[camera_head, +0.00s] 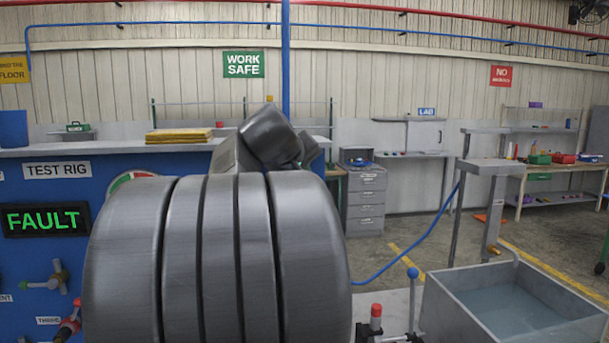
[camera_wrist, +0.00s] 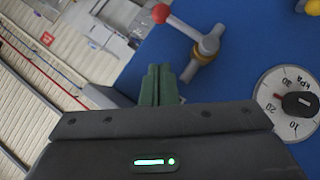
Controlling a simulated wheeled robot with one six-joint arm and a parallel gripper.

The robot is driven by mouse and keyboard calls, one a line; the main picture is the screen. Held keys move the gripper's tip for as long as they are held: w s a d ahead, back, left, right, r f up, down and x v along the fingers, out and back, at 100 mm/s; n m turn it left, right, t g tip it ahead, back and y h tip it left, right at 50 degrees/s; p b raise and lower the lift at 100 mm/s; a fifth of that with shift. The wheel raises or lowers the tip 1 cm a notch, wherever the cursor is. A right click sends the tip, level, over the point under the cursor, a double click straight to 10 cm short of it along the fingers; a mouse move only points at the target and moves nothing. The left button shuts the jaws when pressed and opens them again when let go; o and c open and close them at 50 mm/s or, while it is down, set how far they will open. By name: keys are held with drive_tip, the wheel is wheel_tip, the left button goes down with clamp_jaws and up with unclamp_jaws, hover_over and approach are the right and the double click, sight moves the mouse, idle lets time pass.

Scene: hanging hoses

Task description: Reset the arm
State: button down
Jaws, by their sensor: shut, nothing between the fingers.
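My gripper (camera_wrist: 159,84) shows in the wrist view. Its two greenish fingers are together, with nothing between them. The fingers point toward a blue panel (camera_wrist: 225,75) and appear clear of it, though the distance is hard to judge. In the head view my own grey arm links fill the middle and hide the gripper.
In the wrist view a valve with a red-tipped lever (camera_wrist: 205,45) and a kPa dial (camera_wrist: 290,104) are on the panel. In the head view the test rig (camera_head: 125,166) shows a FAULT display (camera_head: 46,219). A water tank (camera_head: 510,300) stands at right.

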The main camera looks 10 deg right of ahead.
drive_tip(key=d+b+v, duration=0.1)
drive_tip(key=v, duration=0.7)
drive_tip(key=shift+s+r, duration=0.2)
drive_tip(key=shift+s, duration=0.2)
drive_tip(key=shift+a, duration=0.1)
